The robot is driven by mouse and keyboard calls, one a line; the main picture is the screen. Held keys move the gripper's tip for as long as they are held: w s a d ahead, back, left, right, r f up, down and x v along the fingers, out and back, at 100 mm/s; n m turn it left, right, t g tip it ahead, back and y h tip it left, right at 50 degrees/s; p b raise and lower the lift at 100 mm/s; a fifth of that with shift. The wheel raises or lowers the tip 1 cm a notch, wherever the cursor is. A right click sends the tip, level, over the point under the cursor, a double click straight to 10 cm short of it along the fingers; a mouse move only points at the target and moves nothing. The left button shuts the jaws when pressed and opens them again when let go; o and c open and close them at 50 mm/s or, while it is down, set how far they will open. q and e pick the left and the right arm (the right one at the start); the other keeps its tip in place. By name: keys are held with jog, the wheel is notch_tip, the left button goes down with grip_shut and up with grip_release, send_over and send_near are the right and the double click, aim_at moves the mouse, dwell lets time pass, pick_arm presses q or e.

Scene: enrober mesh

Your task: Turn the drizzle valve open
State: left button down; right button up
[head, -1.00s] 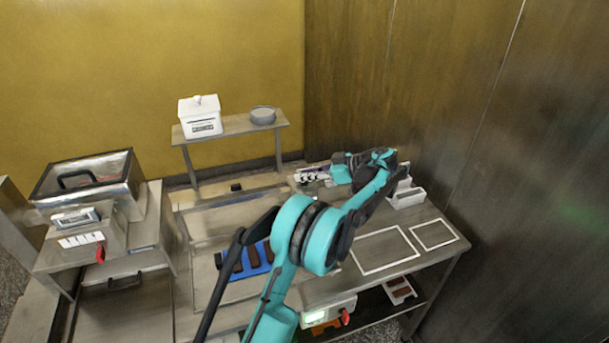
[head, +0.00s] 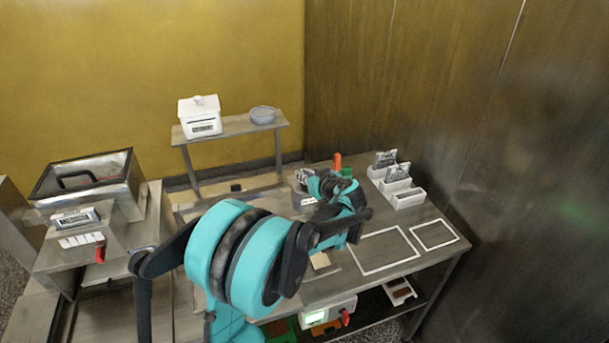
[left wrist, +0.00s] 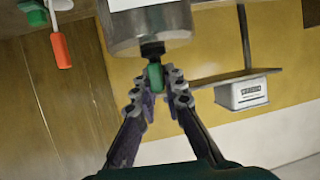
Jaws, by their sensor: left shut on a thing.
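The drizzle valve shows in the left wrist view as a small green handle (left wrist: 155,76) on a black stem. The stem joins a round metal vessel (left wrist: 150,30), which also shows in the head view (head: 301,199) as a grey cylinder with a white label. My left gripper (left wrist: 157,88) has its two fingers on either side of the green handle and is shut on it. In the head view my left gripper (head: 306,177) is at the vessel, partly hidden by its own wrist. My right gripper is not in view.
An orange handle (head: 337,161) with a green part stands close behind my left wrist. A white rack (head: 403,193) with packets is to the right. A machine with a red knob (head: 99,254) is at left. A white box (head: 200,117) and bowl (head: 262,115) are on the back shelf.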

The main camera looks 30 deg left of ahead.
pick_arm(q)
jog(key=shift+m+t+h, duration=0.6)
jog(key=shift+m+t, duration=0.2)
jog(key=c, duration=1.6)
grip_release()
jog(key=v, duration=1.2)
jog(key=shift+s+a, duration=0.1)
